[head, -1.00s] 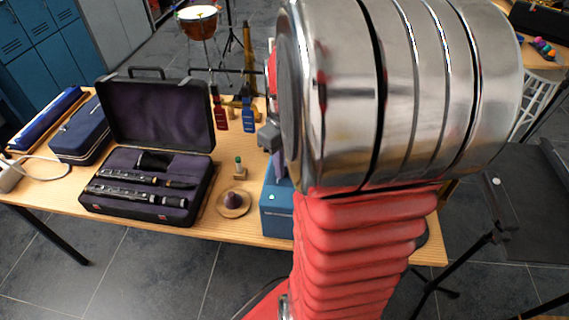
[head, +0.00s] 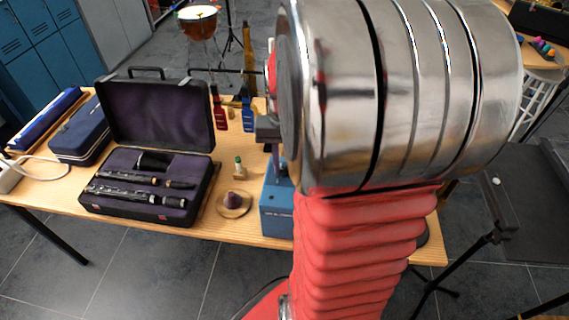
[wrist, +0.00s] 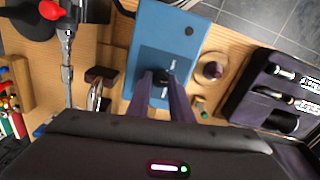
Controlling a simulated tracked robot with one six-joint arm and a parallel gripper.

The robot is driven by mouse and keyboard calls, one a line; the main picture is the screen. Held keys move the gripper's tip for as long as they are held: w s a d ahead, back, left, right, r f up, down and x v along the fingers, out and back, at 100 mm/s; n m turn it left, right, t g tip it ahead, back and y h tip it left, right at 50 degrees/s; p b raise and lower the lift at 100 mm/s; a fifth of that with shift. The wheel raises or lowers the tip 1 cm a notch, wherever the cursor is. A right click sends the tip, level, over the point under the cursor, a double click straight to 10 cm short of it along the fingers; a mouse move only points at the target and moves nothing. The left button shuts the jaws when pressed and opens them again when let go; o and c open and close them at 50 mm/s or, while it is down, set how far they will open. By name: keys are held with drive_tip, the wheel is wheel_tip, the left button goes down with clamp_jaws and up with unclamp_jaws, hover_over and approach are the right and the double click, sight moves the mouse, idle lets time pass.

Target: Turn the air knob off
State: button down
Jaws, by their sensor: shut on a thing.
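The blue box (wrist: 165,25) stands on the wooden table; in the head view its front (head: 277,218) shows left of my arm. In the wrist view a small dark knob (wrist: 163,77) sits on its top, with a pale mark beside it. I take it to be the air knob. My gripper (wrist: 162,77) points down at the box, its two purple fingers close around the knob, one on each side. The fingers hide part of it, and I cannot read its setting. In the head view my gripper (head: 274,165) is partly hidden behind my arm.
An open instrument case (head: 140,205) with dark wind-instrument parts lies left of the box. A round wooden stand (head: 234,205) and a small green-topped bottle (head: 239,168) stand between them. Table space is tight beside the box.

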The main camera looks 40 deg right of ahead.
sight(284, 169)
drive_tip(key=shift+m, duration=0.6)
drive_tip(key=c, duration=1.6)
unclamp_jaws()
drive_tip(key=shift+r, duration=0.1)
wheel_tip(284, 169, up, 14)
drive_tip(key=shift+f, duration=0.2)
